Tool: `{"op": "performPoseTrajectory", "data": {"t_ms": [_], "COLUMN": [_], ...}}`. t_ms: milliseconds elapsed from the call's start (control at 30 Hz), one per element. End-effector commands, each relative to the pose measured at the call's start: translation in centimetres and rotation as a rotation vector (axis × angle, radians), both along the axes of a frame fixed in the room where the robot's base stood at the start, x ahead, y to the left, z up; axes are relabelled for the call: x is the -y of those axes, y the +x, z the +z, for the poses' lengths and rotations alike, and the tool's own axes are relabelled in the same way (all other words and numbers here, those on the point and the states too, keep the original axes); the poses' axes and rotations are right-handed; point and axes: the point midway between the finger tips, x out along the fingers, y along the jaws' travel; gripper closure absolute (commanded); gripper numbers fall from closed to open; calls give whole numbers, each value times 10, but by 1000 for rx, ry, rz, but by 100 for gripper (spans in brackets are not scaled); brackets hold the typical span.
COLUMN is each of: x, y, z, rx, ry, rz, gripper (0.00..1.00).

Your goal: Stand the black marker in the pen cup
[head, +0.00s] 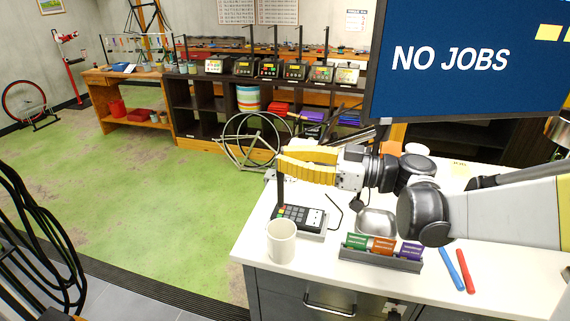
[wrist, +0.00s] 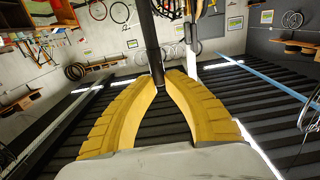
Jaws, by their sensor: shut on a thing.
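My gripper (head: 281,163) is shut on the black marker (head: 280,190) and holds it upright in the air, its lower end hanging down. In the wrist view the marker (wrist: 151,40) stands between the yellow fingertips (wrist: 164,78). The pen cup (head: 281,242), a plain white cup, stands upright on the white counter near its left front corner. In the head view the marker's lower end shows just above the cup's rim, apart from it. I cannot tell whether it is straight over the opening. The cup's inside is mostly hidden.
A card terminal (head: 299,218) sits close behind the cup. A blue marker (head: 448,270) and a red marker (head: 465,270) lie farther right on the counter (head: 515,285).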

Motion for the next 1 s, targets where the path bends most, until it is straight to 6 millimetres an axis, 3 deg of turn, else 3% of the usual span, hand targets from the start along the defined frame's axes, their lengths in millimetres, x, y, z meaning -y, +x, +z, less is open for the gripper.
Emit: {"op": "performPoseTrajectory", "data": {"t_ms": [1000], "x": [0], "y": [0], "z": [-88], "rx": [-1], "ry": [-2], "rz": [1], "gripper": [100]}}
